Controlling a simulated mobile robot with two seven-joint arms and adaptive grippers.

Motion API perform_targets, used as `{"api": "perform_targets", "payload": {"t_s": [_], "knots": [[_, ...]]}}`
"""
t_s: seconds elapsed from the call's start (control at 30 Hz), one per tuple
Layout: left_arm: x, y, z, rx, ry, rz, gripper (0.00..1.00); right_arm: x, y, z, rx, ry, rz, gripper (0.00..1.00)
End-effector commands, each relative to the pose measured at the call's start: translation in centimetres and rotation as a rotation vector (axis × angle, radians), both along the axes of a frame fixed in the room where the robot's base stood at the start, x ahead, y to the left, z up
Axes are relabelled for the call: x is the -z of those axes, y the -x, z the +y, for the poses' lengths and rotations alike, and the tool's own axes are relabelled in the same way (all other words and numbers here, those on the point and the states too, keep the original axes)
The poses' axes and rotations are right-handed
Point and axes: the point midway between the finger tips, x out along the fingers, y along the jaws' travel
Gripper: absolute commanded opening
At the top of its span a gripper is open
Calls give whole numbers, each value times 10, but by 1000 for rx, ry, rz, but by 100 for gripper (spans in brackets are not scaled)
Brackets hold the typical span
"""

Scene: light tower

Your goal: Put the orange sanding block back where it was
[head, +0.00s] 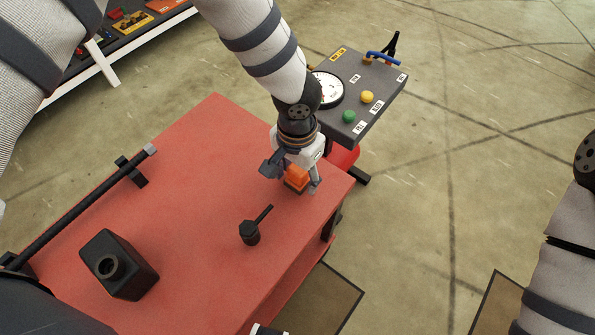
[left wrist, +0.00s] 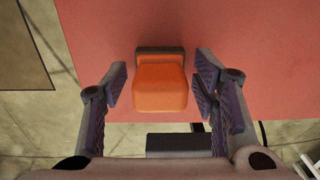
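The orange sanding block (head: 296,178) has a dark base and is at the right end of the red table top (head: 190,190). In the left wrist view the orange block (left wrist: 160,87) is between the two finger pads of my left gripper (left wrist: 161,88), with a gap on each side. The left gripper (head: 291,178) is open and low around the block, which appears to rest on the table near its edge. My right arm shows at the right edge of the head view, but its gripper is out of view.
A black can-like tool with a rod (head: 250,232), a black box with a round opening (head: 118,265) and a dark bar (head: 80,207) are on the red table. A grey control panel (head: 365,90) with buttons and a dial stands behind the table. Floor is open at right.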

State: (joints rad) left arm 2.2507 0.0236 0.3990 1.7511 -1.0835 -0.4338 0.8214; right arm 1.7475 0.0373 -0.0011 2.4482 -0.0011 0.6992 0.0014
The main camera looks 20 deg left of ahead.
Motion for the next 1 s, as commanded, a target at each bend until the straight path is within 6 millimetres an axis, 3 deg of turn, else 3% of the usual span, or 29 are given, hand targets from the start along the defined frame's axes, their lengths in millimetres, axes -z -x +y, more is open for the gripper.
{"api": "perform_targets", "payload": {"t_s": [0.13, 0.23, 0.5, 0.63, 0.77, 1.0], "knots": [[-1, 0, 0, 0, 0, -1, 54, 0, 0, 0, 0, 0, -1, 40], [-14, -2, 0, -1, 1, -6, 54, -3, -3, 0, 0, 0, -9, 40], [-89, -2, 0, -1, 0, -13, 54, -16, -16, 0, 2, -1, -53, 40], [-113, -1, 0, -1, 2, -8, 54, -19, -19, 0, 2, 0, -65, 40], [-124, 0, 0, -1, 1, -3, 54, -20, -20, 0, 2, -1, -69, 40], [-124, 1, 0, 0, 1, 1, 54, -20, -20, 0, 2, -1, -67, 40]]}}
